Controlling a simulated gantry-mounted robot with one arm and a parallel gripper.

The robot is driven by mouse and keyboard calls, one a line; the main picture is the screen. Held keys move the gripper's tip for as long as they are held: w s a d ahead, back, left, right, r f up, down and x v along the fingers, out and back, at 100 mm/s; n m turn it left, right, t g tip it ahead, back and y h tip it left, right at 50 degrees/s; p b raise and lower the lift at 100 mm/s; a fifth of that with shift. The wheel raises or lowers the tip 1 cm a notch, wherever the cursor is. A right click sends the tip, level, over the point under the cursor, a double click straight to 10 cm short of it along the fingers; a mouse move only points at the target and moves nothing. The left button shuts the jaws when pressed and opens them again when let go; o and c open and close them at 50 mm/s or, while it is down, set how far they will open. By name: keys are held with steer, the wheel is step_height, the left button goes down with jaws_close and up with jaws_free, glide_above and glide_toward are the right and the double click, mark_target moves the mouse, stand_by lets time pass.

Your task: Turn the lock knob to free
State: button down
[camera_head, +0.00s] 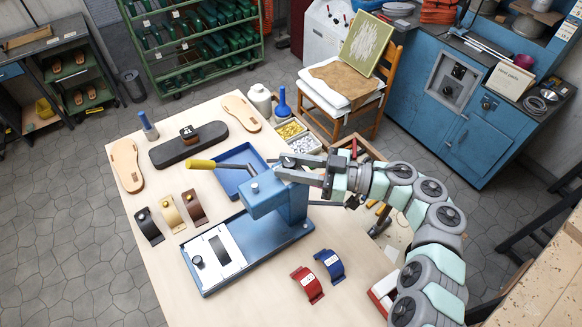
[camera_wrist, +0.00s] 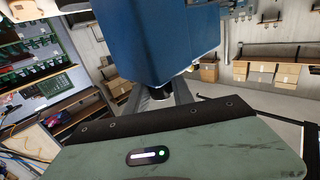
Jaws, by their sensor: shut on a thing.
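A blue press (camera_head: 285,205) stands on the bench, with a yellow-ended lever (camera_head: 201,164) reaching left and a small silver knob on top of its head. My gripper (camera_head: 284,168) reaches in from the right, its fingertips against the upper back of the press. In the wrist view the blue press body (camera_wrist: 158,40) fills the upper middle. Below it a dark round knob (camera_wrist: 160,93), which looks like the lock knob, sits between the grey fingers of my gripper (camera_wrist: 162,98). The fingers are shut on it. Its marking and turn angle are not visible.
A white plate (camera_head: 214,251) with a black knob lies on the press base. Straps, sandal soles, a blue tray (camera_head: 240,170) and parts bins (camera_head: 304,144) surround the press. A chair (camera_head: 380,95) stands behind. The bench's front left is clear.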

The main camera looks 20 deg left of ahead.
steer(key=shift+s+a+f, duration=0.1)
steer(key=shift+r+g, duration=0.3)
steer(key=shift+r, duration=0.05)
steer(key=shift+r+n, duration=0.2)
steer(key=shift+n, duration=0.1)
steer(key=c, duration=1.1)
jaws_free()
steer(key=shift+f, duration=0.1)
